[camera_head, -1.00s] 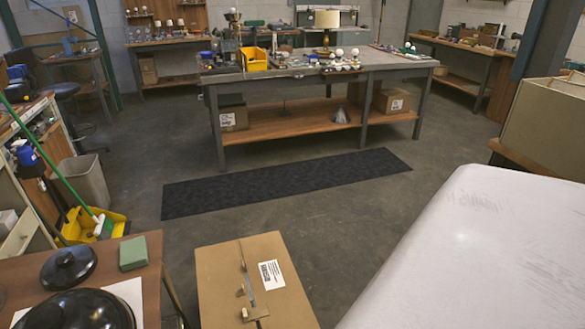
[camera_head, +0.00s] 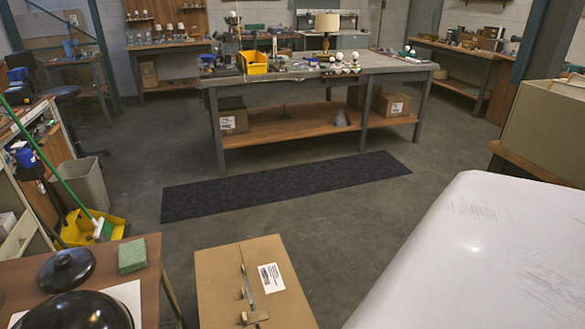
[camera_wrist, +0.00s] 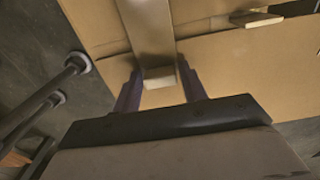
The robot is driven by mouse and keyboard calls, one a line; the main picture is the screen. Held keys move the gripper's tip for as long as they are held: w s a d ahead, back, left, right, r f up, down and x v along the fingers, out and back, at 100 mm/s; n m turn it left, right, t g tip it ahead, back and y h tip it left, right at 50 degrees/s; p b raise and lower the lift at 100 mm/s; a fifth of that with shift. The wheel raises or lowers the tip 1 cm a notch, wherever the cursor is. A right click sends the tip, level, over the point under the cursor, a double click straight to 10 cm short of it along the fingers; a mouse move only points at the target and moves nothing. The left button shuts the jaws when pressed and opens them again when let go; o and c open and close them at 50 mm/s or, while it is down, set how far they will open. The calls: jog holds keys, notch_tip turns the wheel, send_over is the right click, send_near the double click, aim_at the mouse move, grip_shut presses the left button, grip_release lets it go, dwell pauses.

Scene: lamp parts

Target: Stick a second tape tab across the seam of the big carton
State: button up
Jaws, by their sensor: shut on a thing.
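The big carton (camera_head: 215,285) is a closed brown box at the bottom middle of the head view, with a white label on its top. Its top also fills much of the wrist view (camera_wrist: 235,70), where a seam crosses it. My gripper (camera_wrist: 160,84) shows in the wrist view as two purple fingers, shut on a small pale block at the end of a tape tab (camera_wrist: 148,28). The tab's flat strip lies over the carton top and across the seam line; whether it touches is unclear. Another small pale piece (camera_wrist: 255,20) lies at the seam to the right. My gripper is not clear in the head view.
A brown table (camera_head: 150,285) with black lids and a green block (camera_head: 132,254) stands left of the carton. A black floor mat (camera_head: 290,185) lies beyond it, before a workbench (camera_head: 300,130). A yellow bucket (camera_head: 80,230) stands at left. Floor around the mat is clear.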

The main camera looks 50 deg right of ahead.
jog(key=shift+f, duration=0.1)
dwell(0.3)
jog(key=o, duration=1)
jog(key=shift+o, duration=0.2)
notch_tip(320, 180, up, 14)
jog(key=p, duration=0.1)
